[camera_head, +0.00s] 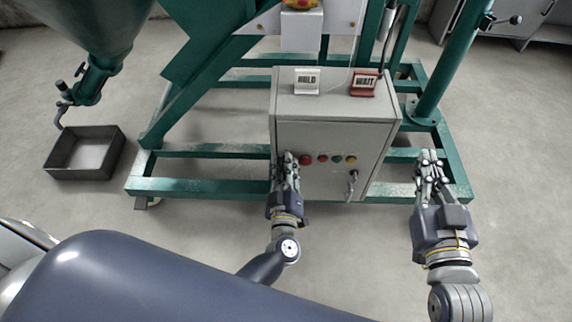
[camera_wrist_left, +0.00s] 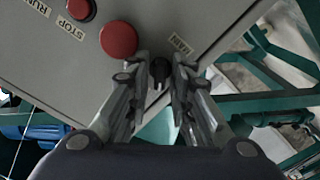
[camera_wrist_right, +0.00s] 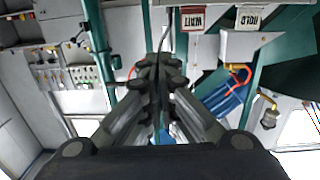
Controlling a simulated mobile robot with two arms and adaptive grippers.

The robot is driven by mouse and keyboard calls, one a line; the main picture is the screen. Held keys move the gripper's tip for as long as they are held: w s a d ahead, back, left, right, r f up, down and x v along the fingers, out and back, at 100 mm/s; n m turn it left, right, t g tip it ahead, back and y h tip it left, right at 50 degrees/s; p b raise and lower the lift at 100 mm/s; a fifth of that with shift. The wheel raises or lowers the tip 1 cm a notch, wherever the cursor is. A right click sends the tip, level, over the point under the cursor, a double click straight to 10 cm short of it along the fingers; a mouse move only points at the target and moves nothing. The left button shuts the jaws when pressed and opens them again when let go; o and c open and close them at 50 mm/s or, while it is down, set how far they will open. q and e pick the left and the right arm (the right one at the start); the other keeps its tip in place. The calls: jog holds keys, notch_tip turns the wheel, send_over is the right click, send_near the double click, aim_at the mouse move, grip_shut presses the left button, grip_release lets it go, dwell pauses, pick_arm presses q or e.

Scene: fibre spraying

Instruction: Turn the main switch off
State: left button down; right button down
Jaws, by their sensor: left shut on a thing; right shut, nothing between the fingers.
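The grey control box (camera_head: 330,130) stands on the green frame. In the left wrist view its front panel (camera_wrist_left: 60,70) shows a small black knob (camera_wrist_left: 160,72), the main switch, beside a small label (camera_wrist_left: 180,43) too blurred to read surely. My left gripper (camera_head: 286,160) is at the left part of the panel, its fingertips shut on the knob from both sides; in the head view the gripper hides the knob. My right gripper (camera_head: 430,160) is shut and empty, to the right of the box; its closed fingers also show in the right wrist view (camera_wrist_right: 160,75).
A large red button (camera_wrist_left: 118,38) sits close beside the left fingers. Several coloured buttons (camera_head: 336,159) and a key-like handle (camera_head: 352,178) are on the panel. HOLD (camera_head: 307,80) and WAIT (camera_head: 364,84) signs stand on the box top. Green frame beams (camera_head: 200,187) surround it.

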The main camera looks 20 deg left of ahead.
pick_arm(q)
jog(key=shift+s+f+n+b, duration=0.1)
jog(key=shift+n+b, duration=0.35)
jog(key=shift+n, duration=2.3)
jog(key=shift+f+n+b, duration=0.1)
jog(key=shift+n+b, duration=0.35)
jog(key=shift+n, duration=2.3)
pick_arm(e)
notch_tip(320, 180, up, 8)
jog(key=s+t+y, duration=0.1)
jog(key=t, duration=0.3)
jog(key=shift+a+y, duration=0.4)
pick_arm(q)
jog(key=shift+a, duration=0.1)
pick_arm(e)
jog(key=shift+f, duration=0.1)
pick_arm(q)
jog(key=c, duration=1.7)
grip_release()
